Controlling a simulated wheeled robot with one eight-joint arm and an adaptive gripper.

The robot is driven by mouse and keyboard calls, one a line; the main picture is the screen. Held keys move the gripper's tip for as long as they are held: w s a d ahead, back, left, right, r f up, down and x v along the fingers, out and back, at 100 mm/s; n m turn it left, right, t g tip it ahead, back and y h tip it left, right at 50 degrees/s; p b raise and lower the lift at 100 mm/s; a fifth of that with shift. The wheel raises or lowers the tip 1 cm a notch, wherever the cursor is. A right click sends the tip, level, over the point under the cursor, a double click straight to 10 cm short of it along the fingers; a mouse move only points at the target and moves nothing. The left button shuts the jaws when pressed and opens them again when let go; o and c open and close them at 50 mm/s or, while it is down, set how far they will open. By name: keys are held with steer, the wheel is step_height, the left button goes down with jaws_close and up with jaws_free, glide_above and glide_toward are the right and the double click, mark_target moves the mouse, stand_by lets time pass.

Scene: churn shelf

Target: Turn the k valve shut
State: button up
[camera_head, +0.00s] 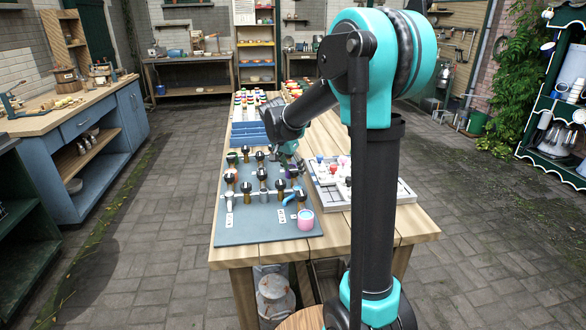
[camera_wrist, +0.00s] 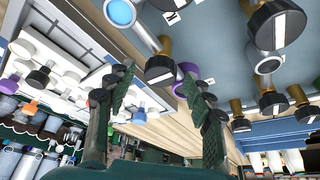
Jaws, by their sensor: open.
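A grey-blue board (camera_head: 262,226) on the wooden table carries several valves with black knobs, each with a white stripe. In the wrist view, one black knob (camera_wrist: 160,71) on a brass stem is just beyond the fingertips, and a larger knob (camera_wrist: 279,24) is at the upper right.
A pale tray (camera_head: 405,195) with coloured-knob pieces lies right of the board. Blue bins (camera_head: 248,135) stand behind it. A purple part (camera_wrist: 188,69) shows near the right finger. The paved floor around the table is clear.

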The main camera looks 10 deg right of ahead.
steer(key=v, duration=1.2)
steer(key=shift+s, duration=0.1)
